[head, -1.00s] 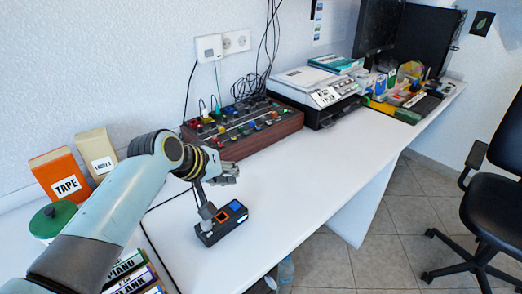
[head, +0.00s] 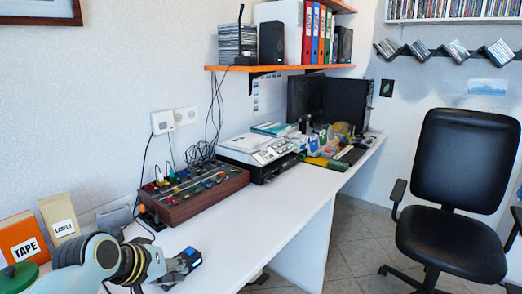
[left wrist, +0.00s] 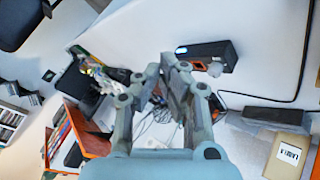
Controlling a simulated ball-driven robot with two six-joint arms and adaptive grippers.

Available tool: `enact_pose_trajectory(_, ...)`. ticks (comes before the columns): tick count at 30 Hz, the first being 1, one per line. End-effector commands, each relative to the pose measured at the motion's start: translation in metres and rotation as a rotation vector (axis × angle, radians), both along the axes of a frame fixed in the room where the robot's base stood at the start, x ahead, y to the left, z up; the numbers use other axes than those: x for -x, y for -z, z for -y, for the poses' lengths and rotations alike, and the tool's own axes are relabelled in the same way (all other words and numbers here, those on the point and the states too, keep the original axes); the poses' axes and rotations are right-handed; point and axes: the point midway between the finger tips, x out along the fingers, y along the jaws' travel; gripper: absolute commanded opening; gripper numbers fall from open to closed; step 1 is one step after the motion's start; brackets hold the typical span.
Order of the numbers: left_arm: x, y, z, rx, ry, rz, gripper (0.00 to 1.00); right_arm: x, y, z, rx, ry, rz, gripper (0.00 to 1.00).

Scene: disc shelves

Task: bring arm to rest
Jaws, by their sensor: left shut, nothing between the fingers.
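My left arm (head: 98,262) comes in low at the left of the head view, bent over the white desk. My left gripper (head: 172,266) is at the bottom of that view, beside a small black device (head: 191,266) with a blue screen on the desk. In the left wrist view the gripper's two fingers (left wrist: 162,64) are close together with nothing between them. The black device (left wrist: 207,56) lies just beyond the fingertips there; whether they touch it I cannot tell. My right gripper is not in view.
An orange TAPE box (head: 24,243) and a beige LABELS box (head: 62,221) stand left, by the wall. A brown control box (head: 194,196) with knobs and a printer (head: 258,154) stand along the back. The white desk's front (head: 260,232) is clear. A black chair (head: 450,200) is at right.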

Motion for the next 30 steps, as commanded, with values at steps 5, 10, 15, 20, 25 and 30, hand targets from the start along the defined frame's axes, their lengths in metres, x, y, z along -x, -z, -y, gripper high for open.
enact_pose_trajectory(5,0.031,0.004,-0.011,-0.064,0.029,-0.027,0.00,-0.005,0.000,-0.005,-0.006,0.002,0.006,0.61)
enact_pose_trajectory(10,0.072,0.007,-0.025,-0.148,0.068,-0.066,0.00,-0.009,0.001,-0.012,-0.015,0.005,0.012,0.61)
enact_pose_trajectory(15,0.125,0.004,-0.043,-0.252,0.113,-0.118,0.00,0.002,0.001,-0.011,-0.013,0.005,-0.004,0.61)
enact_pose_trajectory(20,0.176,-0.005,-0.058,-0.347,0.154,-0.173,0.00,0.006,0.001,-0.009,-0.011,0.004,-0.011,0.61)
enact_pose_trajectory(25,0.227,-0.019,-0.073,-0.438,0.193,-0.229,0.00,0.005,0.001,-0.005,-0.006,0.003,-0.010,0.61)
enact_pose_trajectory(30,0.270,-0.037,-0.085,-0.512,0.224,-0.278,0.00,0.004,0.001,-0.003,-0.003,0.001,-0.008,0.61)
